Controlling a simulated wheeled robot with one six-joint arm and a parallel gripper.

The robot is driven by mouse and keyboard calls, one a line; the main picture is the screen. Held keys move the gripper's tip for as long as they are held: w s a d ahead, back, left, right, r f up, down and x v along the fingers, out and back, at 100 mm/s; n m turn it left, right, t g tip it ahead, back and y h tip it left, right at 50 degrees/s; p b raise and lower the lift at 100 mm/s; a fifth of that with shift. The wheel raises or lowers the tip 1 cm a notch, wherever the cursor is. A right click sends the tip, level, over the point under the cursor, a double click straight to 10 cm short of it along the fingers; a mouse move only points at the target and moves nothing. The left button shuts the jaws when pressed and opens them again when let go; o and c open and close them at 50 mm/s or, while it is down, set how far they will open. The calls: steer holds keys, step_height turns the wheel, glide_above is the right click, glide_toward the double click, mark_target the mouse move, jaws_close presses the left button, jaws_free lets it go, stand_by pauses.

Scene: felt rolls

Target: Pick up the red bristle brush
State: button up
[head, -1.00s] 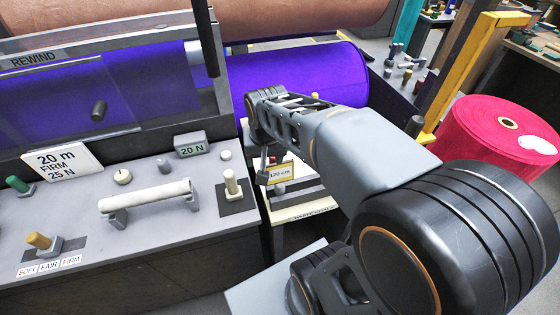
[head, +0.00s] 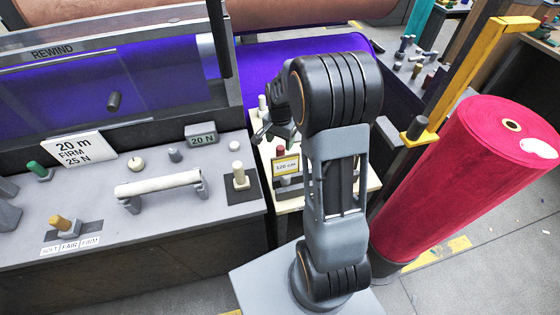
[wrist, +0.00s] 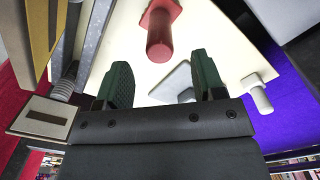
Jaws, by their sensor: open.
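A red piece, which I take for the red bristle brush (wrist: 160,34), shows at the top middle of the wrist view. It has a round cylindrical handle and a wider red block behind it; no bristles can be made out. It is on a cream surface, ahead of my gripper (wrist: 161,80). My gripper is open, its two dark green fingers apart with nothing between them. In the head view my gripper (head: 262,136) is small and partly hidden by my arm, over the cream stand. A small red spot (head: 280,150) there, by the 120 cm sign, may be the brush.
The cream stand (head: 368,182) also holds a white peg (wrist: 260,95) and a pale plate (wrist: 172,86). The grey rewind console (head: 100,205) borders it on the left. A red felt roll (head: 460,180) and a yellow post (head: 470,75) stand to the right.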

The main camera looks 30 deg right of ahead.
mark_target(280, 147)
steer(key=shift+d+f+p, duration=0.1)
steer(key=shift+f+p, duration=0.5)
steer(key=shift+f, duration=2.45)
steer(key=c, duration=1)
steer(key=shift+r+b, duration=0.5)
steer(key=shift+r, duration=4.6)
